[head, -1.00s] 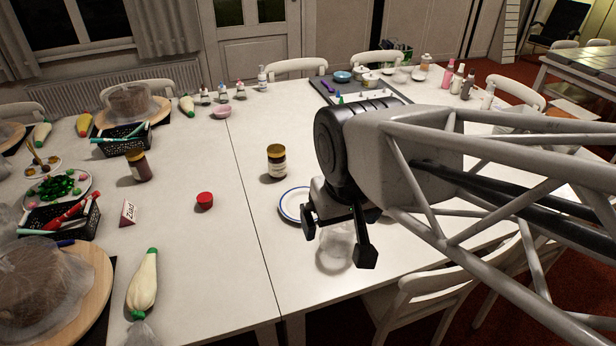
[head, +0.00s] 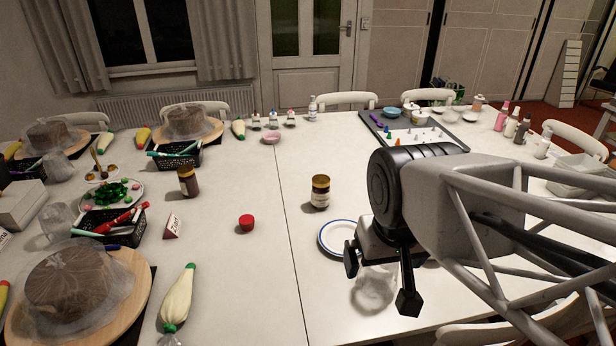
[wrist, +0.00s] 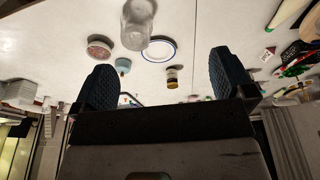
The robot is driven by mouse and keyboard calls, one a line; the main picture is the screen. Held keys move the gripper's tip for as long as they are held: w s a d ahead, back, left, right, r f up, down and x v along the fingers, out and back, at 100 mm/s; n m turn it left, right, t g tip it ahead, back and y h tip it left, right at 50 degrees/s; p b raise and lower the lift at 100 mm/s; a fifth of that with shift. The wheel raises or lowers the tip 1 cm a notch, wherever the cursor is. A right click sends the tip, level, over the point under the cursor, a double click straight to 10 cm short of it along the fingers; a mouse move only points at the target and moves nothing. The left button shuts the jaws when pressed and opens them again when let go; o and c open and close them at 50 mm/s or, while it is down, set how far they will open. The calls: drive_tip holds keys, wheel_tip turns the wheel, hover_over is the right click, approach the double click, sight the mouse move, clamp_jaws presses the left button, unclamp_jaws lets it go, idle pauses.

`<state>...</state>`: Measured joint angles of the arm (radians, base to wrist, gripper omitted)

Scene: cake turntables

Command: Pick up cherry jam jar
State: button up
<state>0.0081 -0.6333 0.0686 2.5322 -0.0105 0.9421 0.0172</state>
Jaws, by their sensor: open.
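Two jars with gold lids stand upright on the white table. One (head: 320,192) has dark contents and a pale label, near the table seam. The other (head: 187,181), further left, looks dark reddish-brown. I cannot read the labels to tell which is cherry jam. My gripper (head: 380,281) is open and empty above the table, to the right of and nearer than the labelled jar, apart from both jars. In the wrist view, a jar with a pale label (wrist: 172,78) shows between the open fingers, at a distance.
A blue-rimmed plate (head: 337,238) and a clear glass vessel (head: 374,288) lie close to my gripper. A red lid (head: 247,222) and a name card (head: 172,226) are left of the labelled jar. A piping bag (head: 177,297) lies at front left. Table behind the labelled jar is clear.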

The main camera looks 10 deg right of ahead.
idle(0.6)
drive_tip(key=m+t+y, duration=0.1)
drive_tip(key=m+y, duration=0.9)
drive_tip(key=m, duration=0.8)
hover_over(329, 182)
drive_tip(key=s+a, duration=0.4)
drive_tip(key=s, duration=1)
wheel_tip(329, 182, down, 13)
drive_tip(key=w+d+f+m+t, duration=0.2)
drive_tip(key=w+d+f+m, duration=0.1)
drive_tip(key=w+f, duration=0.3)
drive_tip(key=w+d+f+m+t+y, duration=0.1)
drive_tip(key=w+d+f+m+t, duration=0.1)
drive_tip(key=w+d+f+m, duration=0.1)
wheel_tip(329, 182, down, 3)
drive_tip(key=w+d, duration=0.1)
drive_tip(key=w, duration=0.2)
drive_tip(key=shift+d+m, duration=0.2)
drive_tip(key=shift+m, duration=0.1)
drive_tip(key=shift+r, duration=0.1)
drive_tip(key=shift+a, duration=0.1)
drive_tip(key=shift+x, duration=1.2)
